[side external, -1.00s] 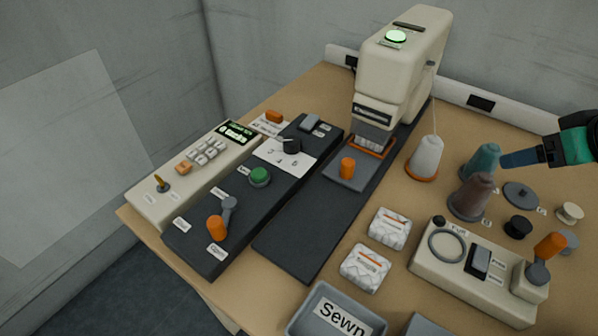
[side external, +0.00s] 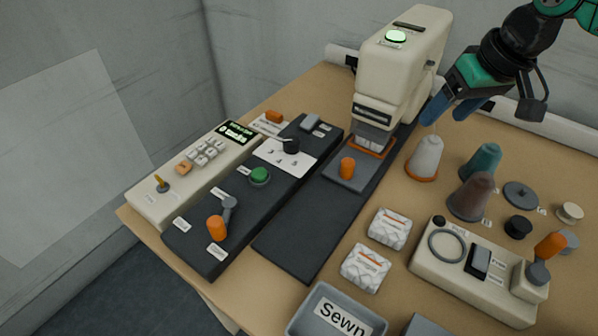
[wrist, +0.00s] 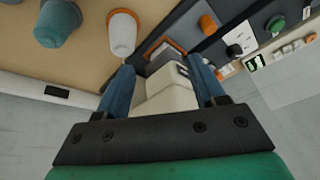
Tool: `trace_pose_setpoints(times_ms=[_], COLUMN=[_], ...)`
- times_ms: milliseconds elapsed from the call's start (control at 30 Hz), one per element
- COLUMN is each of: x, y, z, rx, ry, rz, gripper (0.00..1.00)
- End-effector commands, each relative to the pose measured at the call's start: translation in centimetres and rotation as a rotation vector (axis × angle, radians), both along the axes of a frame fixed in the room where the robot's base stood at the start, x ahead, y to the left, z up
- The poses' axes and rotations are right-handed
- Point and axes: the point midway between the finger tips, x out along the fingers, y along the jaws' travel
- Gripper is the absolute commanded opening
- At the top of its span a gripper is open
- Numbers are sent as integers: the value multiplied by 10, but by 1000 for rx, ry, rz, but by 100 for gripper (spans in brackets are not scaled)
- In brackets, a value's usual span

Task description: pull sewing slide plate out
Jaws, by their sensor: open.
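The sewing slide plate (side external: 341,178) is a flat grey plate with an upright orange knob (side external: 347,167). It lies on the dark bed (side external: 306,221) in front of the cream sewing machine (side external: 397,70). An orange-edged frame is under the machine's head, at the plate's far end. My gripper (side external: 446,110) is open and empty, with blue fingers, in the air right of the machine and above the white thread cone (side external: 425,157). In the wrist view the orange knob (wrist: 207,25) shows at the top, beyond the fingertips (wrist: 162,72).
Teal (side external: 482,160) and brown (side external: 472,195) cones stand right of the white one. A dark control panel (side external: 258,195) with a green button lies left of the bed. Two wadding packs (side external: 389,228) and a "Sewn" tray (side external: 337,313) are in front.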

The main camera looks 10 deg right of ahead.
Motion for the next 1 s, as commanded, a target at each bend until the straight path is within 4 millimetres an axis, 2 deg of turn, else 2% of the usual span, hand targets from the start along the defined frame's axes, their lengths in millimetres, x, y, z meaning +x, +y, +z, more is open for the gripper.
trace_pose_setpoints(times_ms=[33, 200, 400, 633, 767, 1000], x=[12, 37, 50, 54, 54, 54], y=[15, 58, 90, 105, 107, 106], z=[-4, -27, -56, -79, -91, -124], rx=[0, -21, -88, -151, -158, -157], ry=[34, 149, 253, 316, 322, 321], rz=[26, 91, 146, 175, 178, 177], gripper=[63, 63, 63, 63, 63, 63])
